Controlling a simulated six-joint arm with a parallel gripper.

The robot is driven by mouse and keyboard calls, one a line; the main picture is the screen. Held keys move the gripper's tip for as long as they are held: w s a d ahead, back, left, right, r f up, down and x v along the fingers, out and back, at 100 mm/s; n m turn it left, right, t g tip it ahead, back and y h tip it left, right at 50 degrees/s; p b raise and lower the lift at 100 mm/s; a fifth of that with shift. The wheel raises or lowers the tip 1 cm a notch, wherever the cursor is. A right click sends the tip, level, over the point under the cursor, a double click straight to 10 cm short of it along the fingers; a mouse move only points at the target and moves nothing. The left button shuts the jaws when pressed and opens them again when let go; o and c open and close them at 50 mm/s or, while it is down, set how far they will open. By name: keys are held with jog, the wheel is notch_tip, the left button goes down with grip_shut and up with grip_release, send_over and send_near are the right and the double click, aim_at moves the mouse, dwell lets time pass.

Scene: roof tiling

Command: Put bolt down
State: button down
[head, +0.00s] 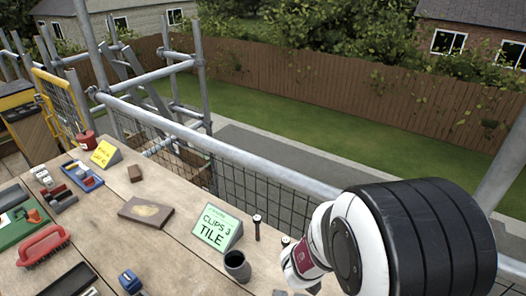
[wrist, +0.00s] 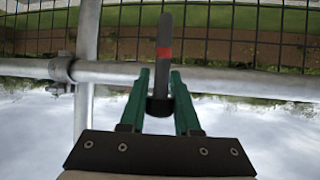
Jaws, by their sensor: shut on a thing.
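In the wrist view my gripper (wrist: 159,76) has its two green fingers shut on a dark grey bolt (wrist: 164,32). The bolt has a red band around its shaft and a black thicker end low between the fingers. Its long end points away, past the fingertips, against a background of mesh and rail. In the head view my white and black arm fills the lower right, and the fingers and the bolt are hidden. The wooden bench (head: 178,247) lies left of my arm in that view.
A green clips sign (head: 216,229), a grey cup (head: 237,265) and a slim dark pin-like item (head: 257,227) stand near my arm. A brown block (head: 146,211), a red brush (head: 43,245) and a blue tray (head: 82,176) lie further left. A scaffold rail (head: 228,150) and mesh run behind the bench.

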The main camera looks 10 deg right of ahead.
jog(key=s+d+f+m, duration=0.1)
jog(key=s+d+f, duration=0.2)
jog(key=d+f, duration=0.15)
jog(key=shift+g+h, duration=0.3)
jog(key=shift+g, duration=0.2)
jog(key=shift+w+a+f, duration=1.1)
jog(key=shift+w+f, duration=0.3)
jog(key=shift+f, duration=0.3)
jog(key=shift+w+a+f, duration=1.15)
jog(key=shift+w+f, duration=0.3)
jog(key=shift+f, duration=0.3)
jog(key=shift+w+a+f, duration=1.1)
jog(key=shift+w+f, duration=0.3)
jog(key=shift+f, duration=0.3)
jog(key=c, duration=0.6)
grip_release()
jog(key=shift+f, duration=0.1)
